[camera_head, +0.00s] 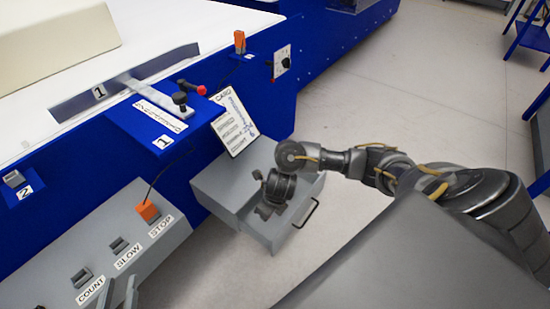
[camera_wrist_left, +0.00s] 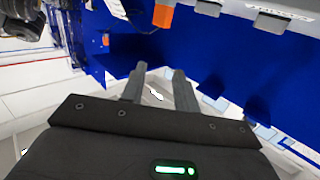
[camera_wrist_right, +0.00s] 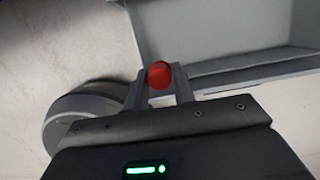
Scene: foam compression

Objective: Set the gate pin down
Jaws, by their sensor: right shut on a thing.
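The gate pin (camera_wrist_right: 159,76) shows in the right wrist view as a round red head between the fingertips. My right gripper (camera_wrist_right: 158,88) is shut on it. My left gripper (camera_head: 121,293) is at the bottom left by the button panel. In the left wrist view its fingers (camera_wrist_left: 158,85) are apart and empty.
A card (camera_head: 234,121) stands behind the drawer. The grey panel (camera_head: 125,250) has STOP, SLOW and COUNT switches. Pale foam (camera_head: 50,40) lies on the conveyor.

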